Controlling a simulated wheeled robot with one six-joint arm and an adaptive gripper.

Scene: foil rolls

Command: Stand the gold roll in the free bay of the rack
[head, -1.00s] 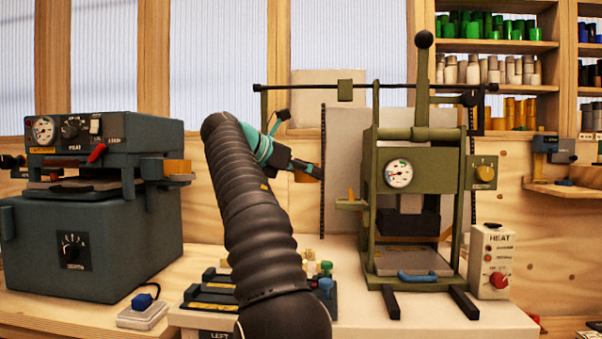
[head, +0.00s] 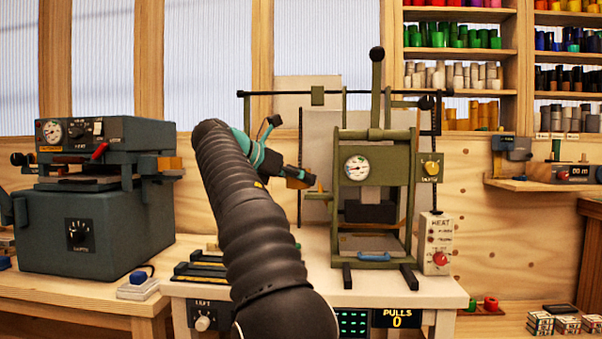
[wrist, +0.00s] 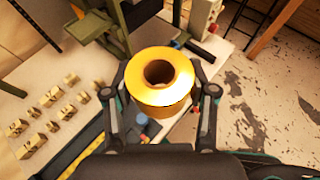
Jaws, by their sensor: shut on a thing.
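The gold roll (wrist: 160,97) is upright, hollow end toward the camera, in the wrist view. My gripper (wrist: 159,84) is shut on it, a finger on each side. In the head view my gripper (head: 297,180) is in the air, left of the green press, with the roll only a small gold-brown patch. A low red stand (head: 484,311) at the lower right holds a green roll (head: 476,304) and a red roll (head: 491,303). I cannot tell whether this is the rack, and no free bay can be made out.
The green press (head: 370,190) with its HEAT box (head: 438,243) stands on the white bench. A dark grey machine (head: 97,225) is at the left. Shelves (head: 460,51) of coloured rolls fill the upper right. Small boxes (head: 540,322) lie lower right.

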